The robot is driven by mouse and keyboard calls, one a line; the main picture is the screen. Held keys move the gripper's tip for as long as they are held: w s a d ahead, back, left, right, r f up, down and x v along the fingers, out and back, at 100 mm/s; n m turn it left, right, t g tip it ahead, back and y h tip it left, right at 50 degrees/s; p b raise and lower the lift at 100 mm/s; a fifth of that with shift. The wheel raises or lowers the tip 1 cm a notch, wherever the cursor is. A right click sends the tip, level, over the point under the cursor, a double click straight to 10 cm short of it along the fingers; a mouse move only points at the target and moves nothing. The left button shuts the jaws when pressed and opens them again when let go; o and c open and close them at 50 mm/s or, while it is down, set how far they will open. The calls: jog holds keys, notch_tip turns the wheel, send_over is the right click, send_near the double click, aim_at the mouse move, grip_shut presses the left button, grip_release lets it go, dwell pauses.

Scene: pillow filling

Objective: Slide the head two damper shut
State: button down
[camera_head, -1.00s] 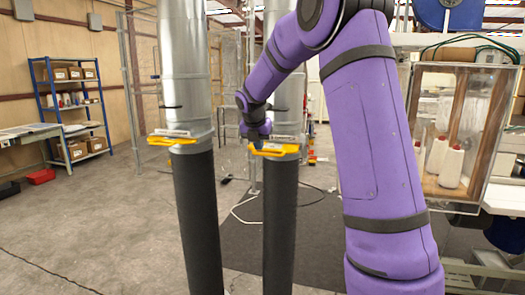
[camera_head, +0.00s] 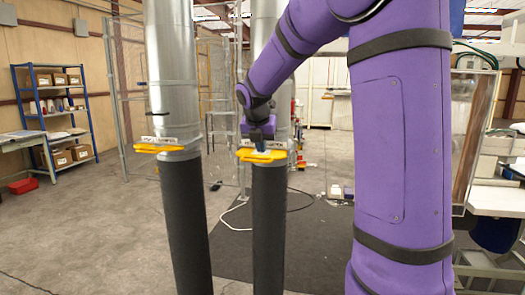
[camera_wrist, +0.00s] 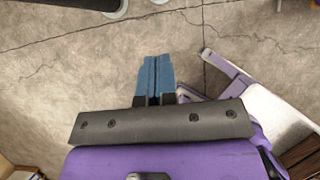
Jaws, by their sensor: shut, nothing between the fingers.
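Two metal ducts with dark hoses below stand in front of me in the head view. Each has a yellow damper slide at the joint, the left one (camera_head: 158,149) and the right one (camera_head: 262,156). A label sits above each slide, but I cannot read them well enough to tell which is head two. My gripper (camera_head: 262,147) is at the right damper slide, just above its yellow plate; I cannot tell whether it touches. Its blue fingers (camera_wrist: 155,76) are shut and empty in the wrist view, with bare floor behind them. No yellow slide shows there.
My purple arm covers much of the right side. A blue shelf (camera_head: 55,110) with boxes and a red bin (camera_head: 23,185) stand at the left. A dark mat (camera_head: 312,235) and a loose white cable lie around the right hose. The floor at the left is open.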

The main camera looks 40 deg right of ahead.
aim_at(271, 159)
jog(key=w+d+f, duration=0.1)
jog(key=f, duration=0.1)
jog(key=w+d+f, duration=0.1)
jog(key=d+f, duration=0.1)
jog(key=f, duration=0.1)
jog(key=w+d+f, duration=0.2)
jog(key=shift+f, duration=0.3)
jog(key=shift+w+d+r, duration=0.2)
jog(key=shift+w+d, duration=0.25)
jog(key=shift+d, duration=0.15)
jog(key=w+d, duration=0.1)
jog(key=d, duration=0.1)
jog(key=w+d, duration=0.2)
